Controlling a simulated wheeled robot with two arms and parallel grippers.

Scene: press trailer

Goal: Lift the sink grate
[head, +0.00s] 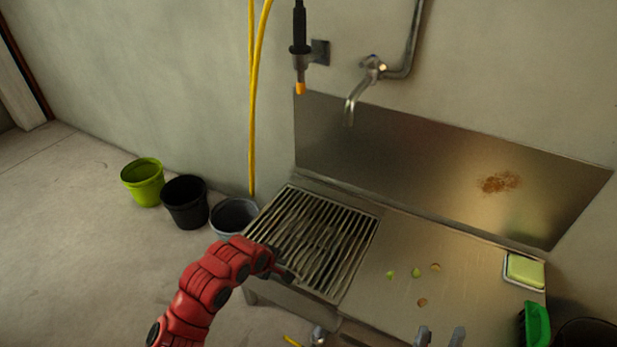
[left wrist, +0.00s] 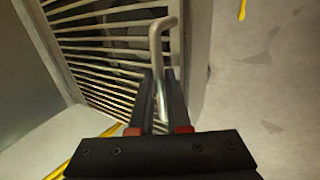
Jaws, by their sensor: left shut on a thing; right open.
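The sink grate (head: 312,240), a square of dark metal bars, lies over the basin at the left of the steel sink counter; its bars also fill the upper left of the left wrist view (left wrist: 85,48). My left gripper (head: 287,275) is at the grate's front left edge. In the left wrist view its fingers (left wrist: 158,82) are shut on a thin bent metal handle (left wrist: 166,30) beside the bars. Whether the grate is raised at all I cannot tell. My right gripper (head: 440,337) is open and empty over the counter's front, its fingertips just in view.
The steel counter (head: 455,270) holds several small scraps, a soap dish (head: 524,270) and a green brush (head: 535,324). A tap (head: 352,97) and hanging sprayer (head: 300,62) are above. Green (head: 143,182), black (head: 185,202) and grey (head: 234,215) buckets stand left of the sink.

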